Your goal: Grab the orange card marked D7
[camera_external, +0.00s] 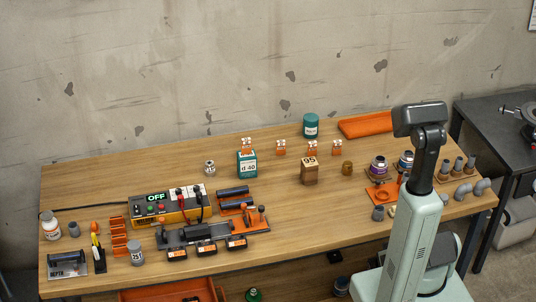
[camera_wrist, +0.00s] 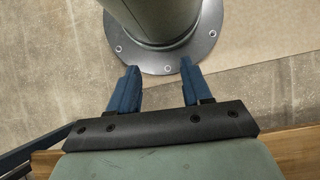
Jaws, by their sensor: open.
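Several small orange-and-white cards stand upright toward the back of the wooden table in the external view: one behind the teal box (camera_external: 247,145), then a second card (camera_external: 281,147), a third card (camera_external: 312,148) and a fourth card (camera_external: 337,147) farther right. Their markings are too small to read, so I cannot tell which is D7. My gripper (camera_wrist: 159,66) is open and empty in the wrist view, its two blue fingers apart above the floor by my own base. No card shows in that view. I cannot make out my gripper in the external view.
The teal box marked d 40 (camera_external: 247,167) stands just in front of the leftmost card. A brown block marked 95 (camera_external: 309,172) and a teal jar (camera_external: 310,125) stand near the other cards. An orange tray (camera_external: 368,124) lies at the back right. The table's (camera_external: 330,222) front middle is clear.

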